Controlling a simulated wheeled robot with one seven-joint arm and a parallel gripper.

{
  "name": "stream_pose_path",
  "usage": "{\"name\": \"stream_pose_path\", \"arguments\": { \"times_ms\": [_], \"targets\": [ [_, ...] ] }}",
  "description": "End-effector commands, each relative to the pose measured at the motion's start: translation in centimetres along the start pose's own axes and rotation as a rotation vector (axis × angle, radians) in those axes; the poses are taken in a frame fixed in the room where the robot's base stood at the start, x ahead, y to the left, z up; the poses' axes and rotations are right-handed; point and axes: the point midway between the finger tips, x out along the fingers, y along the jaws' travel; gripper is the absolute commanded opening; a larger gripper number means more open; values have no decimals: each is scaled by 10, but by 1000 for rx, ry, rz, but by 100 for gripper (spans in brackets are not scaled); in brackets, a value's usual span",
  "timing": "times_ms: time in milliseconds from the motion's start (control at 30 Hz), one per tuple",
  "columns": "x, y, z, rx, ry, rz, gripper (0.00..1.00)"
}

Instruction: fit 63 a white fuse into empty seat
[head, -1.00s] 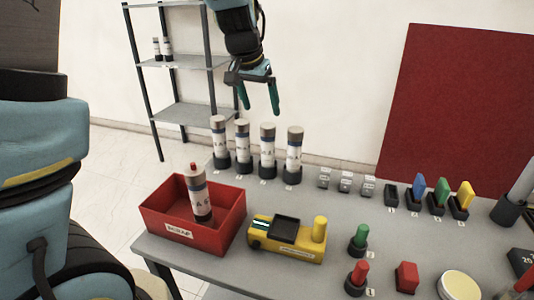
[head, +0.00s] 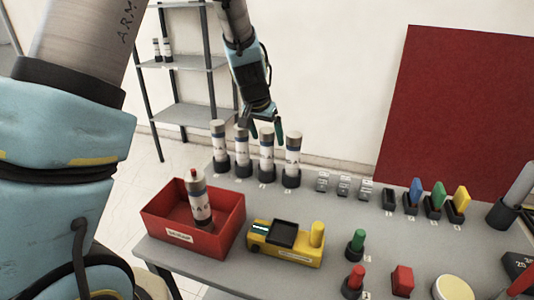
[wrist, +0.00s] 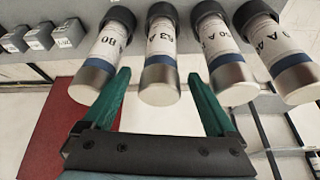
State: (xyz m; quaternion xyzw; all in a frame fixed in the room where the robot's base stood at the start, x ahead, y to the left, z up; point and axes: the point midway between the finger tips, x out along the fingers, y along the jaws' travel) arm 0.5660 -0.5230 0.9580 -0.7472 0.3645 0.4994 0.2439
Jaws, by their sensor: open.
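Four white fuses with grey caps and blue bands stand upright in black holders along the table's back edge. The 63 A fuse (head: 267,156) is third from the left in the head view; in the wrist view its printed body (wrist: 161,45) is second from the left. My gripper (head: 266,129) is open and empty at the top of this fuse. In the wrist view my green fingers (wrist: 159,88) lie to either side of the fuse's cap, with gaps. One small black holder (head: 389,199) at the back right appears empty; no empty seat for a white fuse is clearly visible.
Neighbouring fuses (head: 242,152) (head: 292,160) stand close on both sides. A red bin (head: 166,222) holds a white fuse with a red tip. A yellow device (head: 290,252), small grey blocks (head: 343,187) and coloured pieces (head: 415,192) stand on the table.

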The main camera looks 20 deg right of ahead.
Motion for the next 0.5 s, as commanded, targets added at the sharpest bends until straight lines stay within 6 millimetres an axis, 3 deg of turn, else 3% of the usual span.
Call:
{"name": "stream_pose_path", "arguments": {
  "times_ms": [233,500],
  "targets": [
    [1,0,0,-1,0,0,91],
    [1,0,0,-1,0,0,60]
  ]
}}
